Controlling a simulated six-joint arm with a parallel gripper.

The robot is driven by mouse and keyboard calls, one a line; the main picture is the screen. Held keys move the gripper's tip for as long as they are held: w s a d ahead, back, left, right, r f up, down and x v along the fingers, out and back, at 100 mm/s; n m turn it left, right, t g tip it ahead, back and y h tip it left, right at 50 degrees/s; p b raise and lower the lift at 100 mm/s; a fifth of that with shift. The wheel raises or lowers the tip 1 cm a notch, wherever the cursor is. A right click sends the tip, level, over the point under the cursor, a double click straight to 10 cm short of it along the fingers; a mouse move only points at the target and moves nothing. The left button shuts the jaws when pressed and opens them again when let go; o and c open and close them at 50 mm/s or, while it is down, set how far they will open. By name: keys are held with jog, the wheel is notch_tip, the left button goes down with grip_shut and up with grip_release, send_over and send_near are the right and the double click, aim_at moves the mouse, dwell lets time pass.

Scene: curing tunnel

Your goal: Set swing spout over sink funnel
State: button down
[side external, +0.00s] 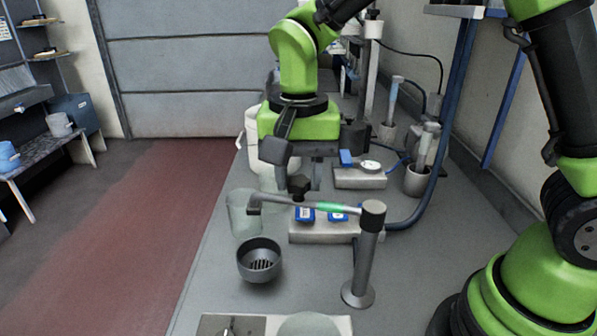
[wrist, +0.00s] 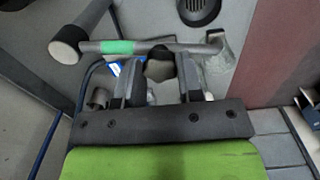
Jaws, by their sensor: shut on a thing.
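The swing spout (side external: 290,204) is a grey tube with a green band, reaching left from the top of an upright post (side external: 366,255). It crosses the wrist view (wrist: 150,46) sideways. My gripper (side external: 302,188) is above the spout, its fingers shut around a dark knob on it; the wrist view shows the gripper (wrist: 160,82) with the knob between its fingers. The spout's tip hangs near a clear beaker (side external: 240,224). The sink funnel (side external: 259,262), a dark cup with a slotted bottom, stands nearer the side camera; in the wrist view the funnel (wrist: 198,10) is apart from the tip.
A grey block with blue parts (side external: 320,232) sits behind the spout. Another block (side external: 360,177) and a grey cup with a tool (side external: 418,180) stand further back. A pale plate (side external: 235,325) lies at the front.

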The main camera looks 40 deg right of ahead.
jog(key=c, duration=0.8)
grip_release()
jog(key=shift+o, duration=0.2)
notch_tip(320, 180, up, 10)
jog(key=shift+d, duration=0.15)
jog(key=s+d+n+t+y, duration=0.1)
jog(key=s+d+n+t, duration=0.1)
jog(key=s, duration=0.5)
jog(key=s+d+n+t+y, duration=0.1)
jog(key=s+d+n+t, duration=0.2)
jog(key=s, duration=0.5)
jog(key=shift+d+r+t, duration=0.35)
jog(key=shift+d+t, duration=0.15)
jog(key=shift+t, duration=0.6)
